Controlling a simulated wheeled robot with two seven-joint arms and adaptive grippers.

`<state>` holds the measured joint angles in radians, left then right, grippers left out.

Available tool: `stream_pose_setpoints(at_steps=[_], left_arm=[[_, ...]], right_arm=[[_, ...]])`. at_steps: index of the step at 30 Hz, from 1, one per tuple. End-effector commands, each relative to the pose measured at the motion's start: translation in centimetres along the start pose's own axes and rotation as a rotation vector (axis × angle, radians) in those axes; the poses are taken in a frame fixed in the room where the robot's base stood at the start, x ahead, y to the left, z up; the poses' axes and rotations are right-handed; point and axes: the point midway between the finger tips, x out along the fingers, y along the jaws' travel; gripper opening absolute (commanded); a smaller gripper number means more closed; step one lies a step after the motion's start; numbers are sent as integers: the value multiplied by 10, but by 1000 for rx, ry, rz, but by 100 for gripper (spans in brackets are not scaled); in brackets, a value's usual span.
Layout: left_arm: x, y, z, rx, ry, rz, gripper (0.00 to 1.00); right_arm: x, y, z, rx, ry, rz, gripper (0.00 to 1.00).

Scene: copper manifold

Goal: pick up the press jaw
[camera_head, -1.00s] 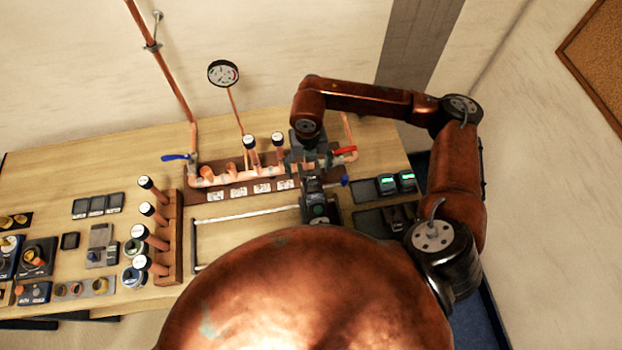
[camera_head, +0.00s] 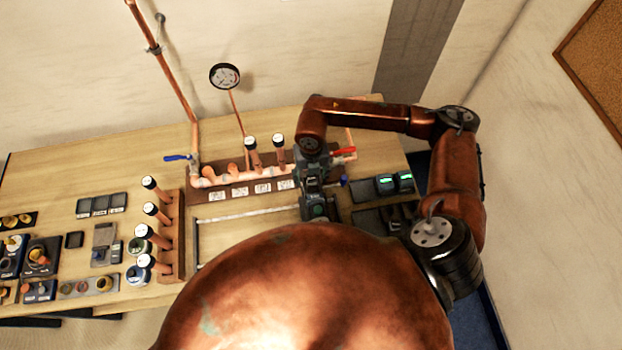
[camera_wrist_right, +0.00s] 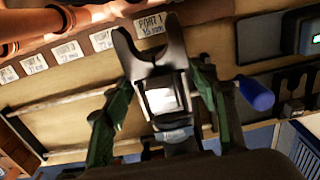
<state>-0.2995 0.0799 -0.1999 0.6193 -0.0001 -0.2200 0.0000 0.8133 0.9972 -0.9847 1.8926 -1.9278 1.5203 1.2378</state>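The press jaw (camera_wrist_right: 163,62) is a dark metal piece with a U-shaped mouth, in the middle of the right wrist view. Its mouth points up toward the port labels. My right gripper (camera_wrist_right: 161,84) has its green fingers on both sides of the jaw, with the tips against its sides. In the head view my right gripper (camera_head: 314,172) is over the right part of the bench, in front of the manifold, and hides most of the jaw. The jaw's lower end is hidden by the hand. My left gripper is not in view.
The copper manifold (camera_head: 240,177) with labels and a red valve handle (camera_head: 343,151) stands just behind. A blue handle (camera_wrist_right: 256,95) is close to the right finger. A rack of copper stubs (camera_head: 177,235) stands to the left. Dark holders (camera_head: 385,218) lie to the right.

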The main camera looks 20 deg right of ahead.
Motion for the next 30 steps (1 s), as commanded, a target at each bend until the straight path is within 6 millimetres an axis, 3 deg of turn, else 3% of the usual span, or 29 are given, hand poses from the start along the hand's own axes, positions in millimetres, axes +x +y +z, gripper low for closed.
stream_pose_setpoints(at_steps=[10,22,30], left_arm=[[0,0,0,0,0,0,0],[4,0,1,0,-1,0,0],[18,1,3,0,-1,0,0]], right_arm=[[0,0,0,0,0,0,28],[-7,1,2,-1,-4,3,28],[-36,1,-4,-3,-4,3,28]])
